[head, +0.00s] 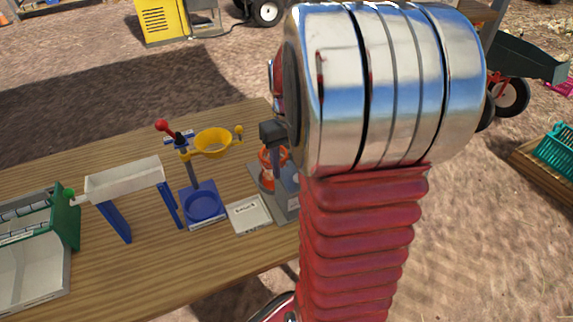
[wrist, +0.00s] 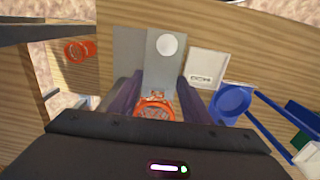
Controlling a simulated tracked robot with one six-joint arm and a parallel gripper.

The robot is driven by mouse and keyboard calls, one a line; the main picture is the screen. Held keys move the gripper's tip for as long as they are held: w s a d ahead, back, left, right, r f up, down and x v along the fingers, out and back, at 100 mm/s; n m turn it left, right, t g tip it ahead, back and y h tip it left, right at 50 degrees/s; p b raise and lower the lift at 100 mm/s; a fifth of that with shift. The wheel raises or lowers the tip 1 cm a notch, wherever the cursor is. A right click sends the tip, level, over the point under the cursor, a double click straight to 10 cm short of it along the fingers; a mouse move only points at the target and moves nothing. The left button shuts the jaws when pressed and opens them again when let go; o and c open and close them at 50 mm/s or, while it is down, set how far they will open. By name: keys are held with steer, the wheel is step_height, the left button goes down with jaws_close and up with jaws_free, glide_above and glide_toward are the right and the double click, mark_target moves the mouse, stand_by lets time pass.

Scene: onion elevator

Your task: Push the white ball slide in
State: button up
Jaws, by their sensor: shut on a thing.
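My gripper (wrist: 160,92) shows in the wrist view with its two dark fingers either side of an orange ring-like piece (wrist: 155,110), closed on it. The piece is over a grey base plate (wrist: 127,50). A white round thing (wrist: 167,45), perhaps the white ball, lies on the plate ahead of the fingers. In the head view, orange parts (head: 267,180) stand on the grey base, partly hidden by my arm. A white slide (head: 125,178) on blue legs stands left on the table; I cannot tell which part is the white ball slide.
A white labelled plate (head: 250,215) lies beside the grey base. A green and white machine (head: 66,222) stands at the left. Bare wood lies in front.

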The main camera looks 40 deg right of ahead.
steer(key=shift+w, duration=0.15)
steer(key=shift+w+d, duration=0.25)
steer(key=shift+w, duration=0.55)
steer(key=shift+w+d, duration=0.2)
steer(key=shift+w, duration=0.6)
steer(key=shift+w+d, duration=0.25)
steer(key=shift+w, duration=0.55)
steer(key=o, duration=1.1)
steer(key=shift+o, duration=0.2)
steer(key=shift+r, duration=0.15)
steer(key=shift+s+r, duration=0.1)
steer(key=shift+r, duration=2.75)
